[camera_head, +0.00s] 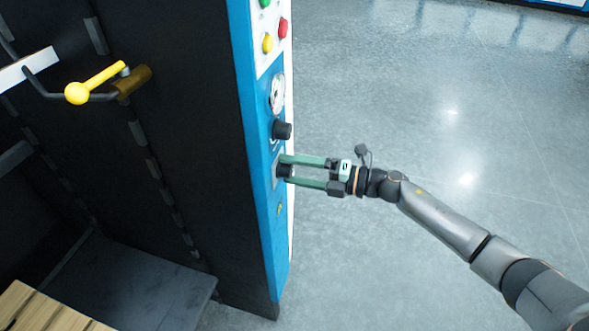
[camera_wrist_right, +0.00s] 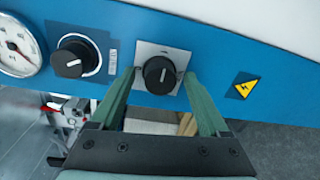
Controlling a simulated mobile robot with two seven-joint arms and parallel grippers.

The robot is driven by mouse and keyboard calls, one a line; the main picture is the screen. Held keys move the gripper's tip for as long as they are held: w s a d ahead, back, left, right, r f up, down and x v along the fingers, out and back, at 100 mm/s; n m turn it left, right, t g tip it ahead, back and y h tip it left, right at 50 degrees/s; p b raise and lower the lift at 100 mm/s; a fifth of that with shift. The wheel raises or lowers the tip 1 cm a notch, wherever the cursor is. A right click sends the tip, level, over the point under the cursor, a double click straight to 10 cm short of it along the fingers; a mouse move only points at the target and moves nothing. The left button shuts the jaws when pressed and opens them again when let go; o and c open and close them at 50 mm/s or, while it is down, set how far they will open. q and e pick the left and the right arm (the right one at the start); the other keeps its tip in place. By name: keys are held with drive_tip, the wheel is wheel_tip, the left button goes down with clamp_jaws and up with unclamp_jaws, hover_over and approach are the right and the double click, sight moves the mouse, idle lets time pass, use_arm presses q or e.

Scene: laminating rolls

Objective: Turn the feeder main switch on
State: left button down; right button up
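The feeder main switch is a round black rotary knob (camera_wrist_right: 160,75) on a square grey plate (camera_wrist_right: 178,57), set in the blue panel. In the head view the knob (camera_head: 284,171) sits low on the panel's narrow face. My right gripper (camera_wrist_right: 163,82) has its green fingers apart, one on each side of the knob. In the head view the right gripper (camera_head: 284,171) reaches the panel from the right. I cannot tell if the fingers touch the knob. My left gripper is not in view.
A second black knob (camera_head: 282,130) and a gauge (camera_head: 277,93) sit above the switch, with coloured buttons (camera_head: 267,43) higher up. A yellow warning label (camera_wrist_right: 244,86) is beside the switch. A yellow-handled lever (camera_head: 95,83) juts out at left. Open floor (camera_head: 430,130) lies right.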

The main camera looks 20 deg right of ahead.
drive_tip(key=f+b+v, duration=0.1)
drive_tip(key=v, duration=1.1)
drive_tip(key=shift+d+r, duration=0.2)
drive_tip(key=shift+r, duration=0.3)
drive_tip(key=shift+s+a, duration=0.1)
drive_tip(key=shift+s, duration=0.05)
drive_tip(key=s+a+f+m+h+p, duration=0.4)
drive_tip(key=s+m, duration=0.5)
drive_tip(key=m, duration=0.5)
drive_tip(key=s+a+f+m+h+p, duration=0.5)
drive_tip(key=s+f+m, duration=0.4)
drive_tip(key=m, duration=0.5)
wheel_tip(320, 180, down, 2)
drive_tip(key=h+p, duration=0.1)
drive_tip(key=h, duration=0.1)
drive_tip(key=shift+s+f+m+h+p, duration=0.2)
drive_tip(key=shift+s+m+h+p, duration=0.1)
drive_tip(key=shift+s+h, duration=0.1)
drive_tip(key=shift+s+f+g, duration=0.15)
drive_tip(key=shift+f+g, duration=0.05)
drive_tip(key=shift+g, duration=0.1)
